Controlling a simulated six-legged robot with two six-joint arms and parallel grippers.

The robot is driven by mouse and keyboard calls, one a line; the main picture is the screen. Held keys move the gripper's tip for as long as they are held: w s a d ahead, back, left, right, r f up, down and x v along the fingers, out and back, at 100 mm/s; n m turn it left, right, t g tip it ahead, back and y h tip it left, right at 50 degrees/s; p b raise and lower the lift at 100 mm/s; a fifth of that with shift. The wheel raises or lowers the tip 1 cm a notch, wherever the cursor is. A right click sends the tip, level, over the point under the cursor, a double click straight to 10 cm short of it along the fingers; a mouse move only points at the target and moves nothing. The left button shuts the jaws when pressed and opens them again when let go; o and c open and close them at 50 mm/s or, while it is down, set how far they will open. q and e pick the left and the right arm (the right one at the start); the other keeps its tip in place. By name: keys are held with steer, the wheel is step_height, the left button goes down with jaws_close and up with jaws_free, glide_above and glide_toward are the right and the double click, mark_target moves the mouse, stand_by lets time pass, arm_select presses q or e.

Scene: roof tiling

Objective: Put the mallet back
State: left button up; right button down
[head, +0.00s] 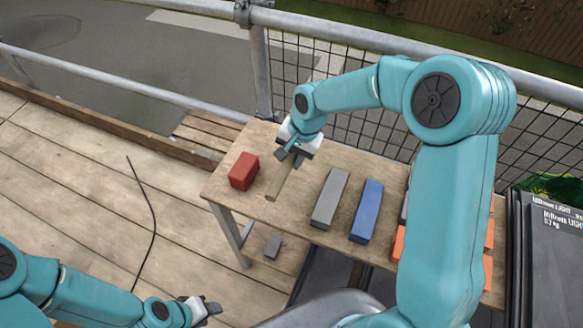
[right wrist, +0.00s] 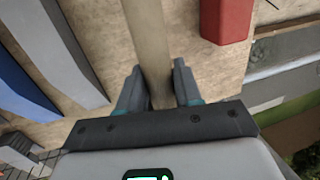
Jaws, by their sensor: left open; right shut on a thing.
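My right gripper (head: 290,151) is shut on the mallet's wooden handle (head: 279,182) at the wooden table, near the table's far left part. The handle points towards the near edge, and its plain end shows. The right wrist view shows the handle (right wrist: 148,40) between the two fingers (right wrist: 160,88). The mallet's head is not visible; I cannot tell whether the handle touches the table. My left gripper (head: 208,309) is open and empty, low at the lower left, away from the table.
On the table (head: 225,187) a red block (head: 243,171) lies left of the handle. A grey bar (head: 330,198) and a blue bar (head: 366,211) lie right of it. Orange pieces (head: 398,243) are partly hidden by my arm. Dark tiles (head: 550,260) stand at right. A metal railing (head: 262,70) runs behind.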

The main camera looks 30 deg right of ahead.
steer(key=x, duration=0.4)
steer(key=d+x, duration=0.1)
steer(key=x, duration=0.1)
steer(key=shift+s+f, duration=0.1)
steer(key=shift+s, duration=0.2)
steer(key=c, duration=0.8)
jaws_free()
steer(key=v, duration=1.2)
